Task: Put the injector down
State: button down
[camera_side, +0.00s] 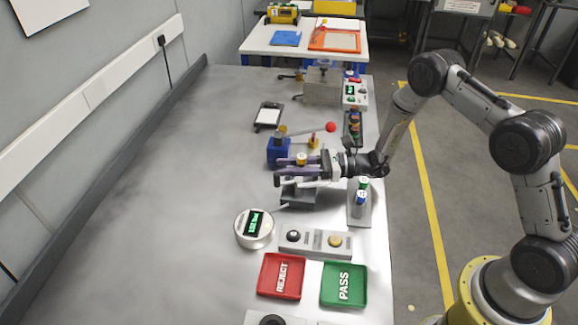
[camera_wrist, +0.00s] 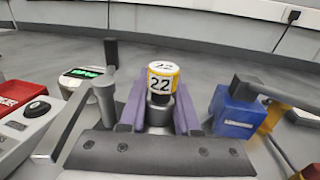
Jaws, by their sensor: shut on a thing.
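The injector (camera_wrist: 161,82) is a short cylinder with a white and yellow band marked 22 and a grey lower part. It stands upright between the purple finger pads of my gripper (camera_wrist: 160,108), which is shut on it. In the side view my gripper (camera_side: 298,164) holds the injector (camera_side: 302,157) above the table, over or beside a grey fixture (camera_side: 298,193). The injector's lower end is hidden by the fingers and gripper body, so I cannot tell whether it touches anything below.
A blue block (camera_side: 278,151) with a red-balled lever is close behind my gripper. In front are a round display device (camera_side: 254,229), a button box (camera_side: 316,241), a red REJECT tray (camera_side: 282,276) and a green PASS tray (camera_side: 343,285). A rack (camera_side: 361,214) stands right. The table's left is clear.

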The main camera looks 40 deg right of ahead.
jog(key=shift+f, duration=0.15)
jog(key=c, duration=0.6)
grip_release()
